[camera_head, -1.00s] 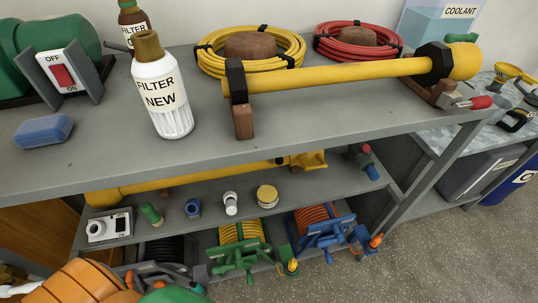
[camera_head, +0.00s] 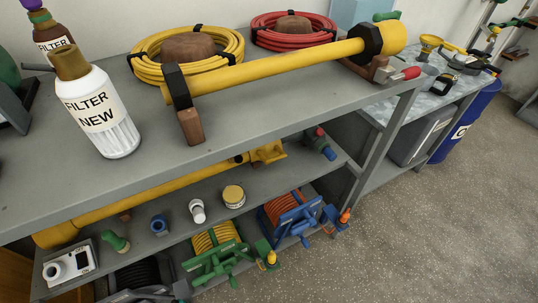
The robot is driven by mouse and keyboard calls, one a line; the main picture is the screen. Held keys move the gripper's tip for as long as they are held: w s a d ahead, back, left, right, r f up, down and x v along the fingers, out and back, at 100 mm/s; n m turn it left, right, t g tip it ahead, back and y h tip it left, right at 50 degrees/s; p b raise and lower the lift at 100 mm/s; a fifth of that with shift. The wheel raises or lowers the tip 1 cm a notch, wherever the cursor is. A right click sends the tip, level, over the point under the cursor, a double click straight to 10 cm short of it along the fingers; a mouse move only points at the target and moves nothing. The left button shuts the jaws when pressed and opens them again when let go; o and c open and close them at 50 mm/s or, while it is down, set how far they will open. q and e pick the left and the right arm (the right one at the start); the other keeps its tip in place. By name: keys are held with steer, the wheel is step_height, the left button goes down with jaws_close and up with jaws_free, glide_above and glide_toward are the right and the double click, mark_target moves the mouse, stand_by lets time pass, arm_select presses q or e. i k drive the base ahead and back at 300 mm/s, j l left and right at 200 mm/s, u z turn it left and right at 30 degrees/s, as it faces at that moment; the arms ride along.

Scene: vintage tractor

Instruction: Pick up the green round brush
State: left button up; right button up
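A small green object (camera_head: 116,242) with a rounded knob sits on the middle shelf at the lower left. It may be the green round brush, but it is too small to make out bristles. It lies between a white device with a round dial (camera_head: 69,264) and a small blue fitting (camera_head: 159,225). Neither of my grippers is in view.
The grey bench top (camera_head: 240,135) above the shelf carries a white filter bottle (camera_head: 101,112), a long yellow tube (camera_head: 275,72) and coiled hoses (camera_head: 190,50). A white cap (camera_head: 197,211) and a round tin (camera_head: 233,196) share the shelf. Open floor (camera_head: 440,230) lies at right.

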mark_target(120, 244)
steer(key=u, duration=1.7)
